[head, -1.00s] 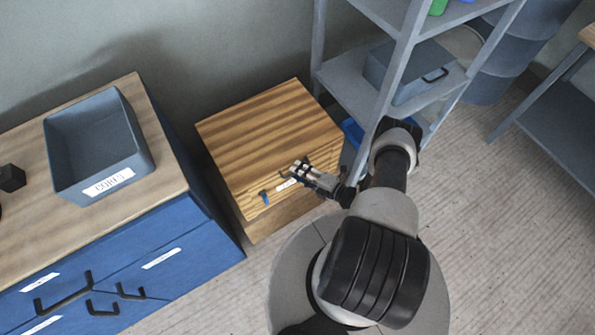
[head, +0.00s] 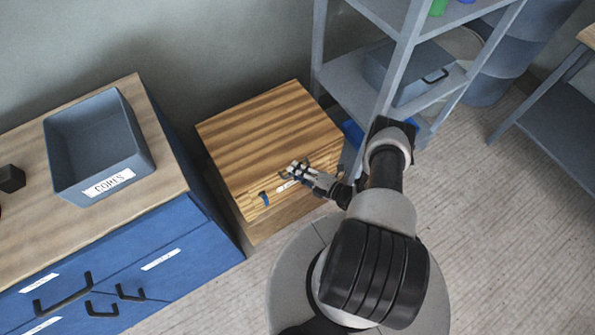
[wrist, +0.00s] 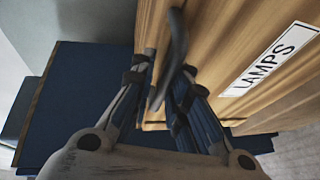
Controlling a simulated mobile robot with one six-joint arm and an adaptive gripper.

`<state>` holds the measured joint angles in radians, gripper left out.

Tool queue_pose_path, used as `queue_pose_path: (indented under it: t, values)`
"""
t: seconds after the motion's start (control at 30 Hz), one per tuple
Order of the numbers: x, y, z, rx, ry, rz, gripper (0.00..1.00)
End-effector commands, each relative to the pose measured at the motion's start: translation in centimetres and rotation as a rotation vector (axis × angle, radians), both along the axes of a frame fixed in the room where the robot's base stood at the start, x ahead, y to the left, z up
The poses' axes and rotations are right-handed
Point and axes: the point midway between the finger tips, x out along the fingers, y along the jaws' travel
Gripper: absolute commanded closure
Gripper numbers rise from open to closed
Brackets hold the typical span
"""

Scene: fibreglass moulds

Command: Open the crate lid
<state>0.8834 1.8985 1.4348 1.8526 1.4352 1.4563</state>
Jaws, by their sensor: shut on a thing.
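The wooden crate (head: 245,205) stands on the floor between the blue cabinet and the grey shelf. Its striped lid (head: 265,125) looks closed and flat. The crate front carries a white label, which reads LAMPS in the wrist view (wrist: 269,60). My gripper (head: 292,172) is at the crate's front, near the lid's front edge. In the wrist view, my gripper (wrist: 164,82) is shut on a dark curved handle (wrist: 178,42) that stands out from the wood. The fingers hide part of the handle. A small blue piece (head: 264,198) shows on the crate front, left of my gripper.
A blue cabinet (head: 180,235) stands close on the left, with a grey bin (head: 72,180) labelled CORES on its top. The grey shelf (head: 345,85) stands close on the right. The wall is behind the crate. Floor (head: 500,220) is clear at the right.

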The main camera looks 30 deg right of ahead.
Motion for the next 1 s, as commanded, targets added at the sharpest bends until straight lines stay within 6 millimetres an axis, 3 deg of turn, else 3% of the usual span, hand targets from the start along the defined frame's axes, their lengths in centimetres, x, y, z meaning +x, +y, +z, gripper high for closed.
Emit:
queue_pose_path:
  t: [0.47,0.77,1.0]
  values:
    - [-0.4,0.1,-0.3,0.008,0.026,-0.008,1.0]
    - [-0.3,0.1,1.3,0.007,0.06,-0.006,1.0]
    - [-0.1,0.2,4.6,0.004,0.128,-0.003,1.0]
